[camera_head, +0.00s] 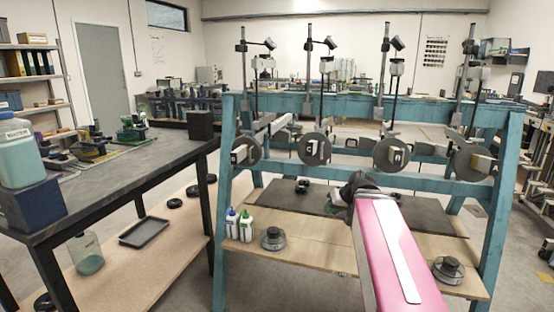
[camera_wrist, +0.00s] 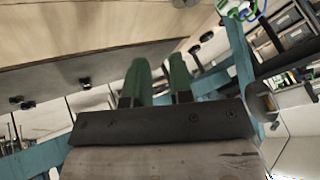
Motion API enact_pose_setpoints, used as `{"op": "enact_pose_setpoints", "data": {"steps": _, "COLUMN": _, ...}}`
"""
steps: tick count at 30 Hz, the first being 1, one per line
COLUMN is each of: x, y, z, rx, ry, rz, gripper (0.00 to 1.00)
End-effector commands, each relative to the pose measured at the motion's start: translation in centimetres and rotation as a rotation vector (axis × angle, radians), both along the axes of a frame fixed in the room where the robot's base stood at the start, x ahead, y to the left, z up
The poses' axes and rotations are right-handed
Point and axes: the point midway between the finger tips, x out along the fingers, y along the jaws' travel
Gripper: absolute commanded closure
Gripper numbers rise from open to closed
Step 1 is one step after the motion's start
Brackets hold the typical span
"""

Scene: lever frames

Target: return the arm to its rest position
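My pink arm reaches forward from the bottom right of the head view, its dark wrist in front of the teal lever frame (camera_head: 230,150). My gripper (camera_wrist: 160,75) shows two green fingers in the wrist view with a gap between them and nothing held there. In the head view the wrist mostly hides the gripper. The frame carries several round discs with levers, including a left one (camera_head: 247,150) and a right one (camera_head: 476,160). My gripper is below the disc row, above the frame's lower boards; whether it touches anything is unclear.
A dark-topped bench (camera_head: 110,185) stands at the left with bottles and tools. White bottles (camera_head: 246,225) and round weights (camera_head: 273,239) (camera_head: 449,270) sit on the frame's lower wooden board (camera_head: 310,250). In the wrist view a teal post (camera_wrist: 238,55) stands right of the fingers.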

Motion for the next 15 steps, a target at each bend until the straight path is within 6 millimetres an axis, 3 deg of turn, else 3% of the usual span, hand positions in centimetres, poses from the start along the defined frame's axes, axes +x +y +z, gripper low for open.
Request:
{"op": "enact_pose_setpoints", "data": {"steps": 1, "x": -0.7, "y": 0.5, "z": -2.1, "rx": -0.021, "ry": 0.049, "rz": -0.012, "gripper": 0.79}}
{"op": "enact_pose_setpoints", "data": {"steps": 6, "x": -2.9, "y": 1.3, "z": -8.3, "rx": -0.112, "ry": 0.195, "rz": -0.064, "gripper": 0.79}}
{"op": "enact_pose_setpoints", "data": {"steps": 15, "x": -7.6, "y": 2.1, "z": -17.4, "rx": -0.297, "ry": 0.400, "rz": -0.154, "gripper": 0.79}}
